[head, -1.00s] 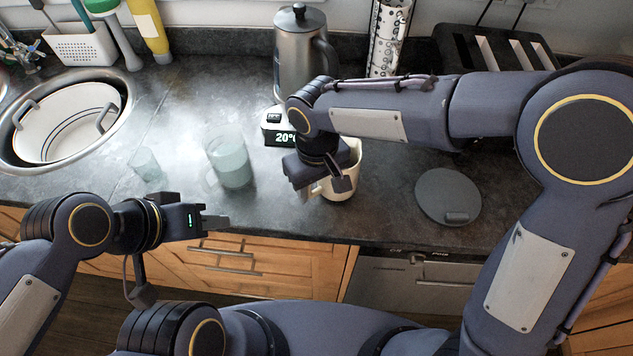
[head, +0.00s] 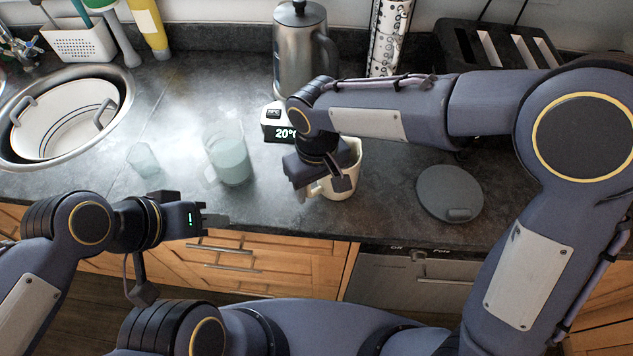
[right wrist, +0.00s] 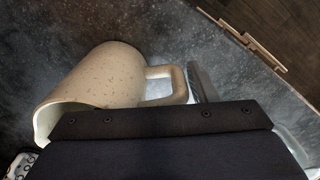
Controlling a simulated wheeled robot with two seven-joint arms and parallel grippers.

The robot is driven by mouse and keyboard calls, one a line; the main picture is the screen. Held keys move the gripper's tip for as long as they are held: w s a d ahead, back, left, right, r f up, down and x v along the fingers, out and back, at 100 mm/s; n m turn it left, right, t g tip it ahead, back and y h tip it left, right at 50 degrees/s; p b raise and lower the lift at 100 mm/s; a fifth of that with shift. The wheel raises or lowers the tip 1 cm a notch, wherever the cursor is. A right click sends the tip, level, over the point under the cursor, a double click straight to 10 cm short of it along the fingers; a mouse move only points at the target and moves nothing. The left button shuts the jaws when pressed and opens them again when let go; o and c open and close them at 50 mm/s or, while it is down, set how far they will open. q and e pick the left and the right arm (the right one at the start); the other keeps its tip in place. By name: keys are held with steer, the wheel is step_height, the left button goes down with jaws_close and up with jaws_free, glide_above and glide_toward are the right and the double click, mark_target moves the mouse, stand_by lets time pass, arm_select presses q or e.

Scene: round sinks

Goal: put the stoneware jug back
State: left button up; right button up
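The stoneware jug (head: 350,181) is cream-coloured and speckled. It stands upright on the dark counter, partly hidden behind my right gripper (head: 325,188) in the head view. In the right wrist view the jug (right wrist: 105,75) lies across the left of the picture, its handle (right wrist: 178,84) pointing right. One finger of my right gripper shows close beside the handle; the other is hidden, so its grip is unclear. My left gripper (head: 216,219) is in front of the counter edge, away from the jug, with nothing visible in it; its finger gap cannot be made out.
A glass mug (head: 230,160) and a small glass (head: 144,160) stand left of the jug. A digital display (head: 280,125) and a metal kettle (head: 297,55) are behind it. A grey round lid (head: 447,190) lies right.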

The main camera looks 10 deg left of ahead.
steer(key=o, duration=0.3)
steer(key=shift+o, duration=0.2)
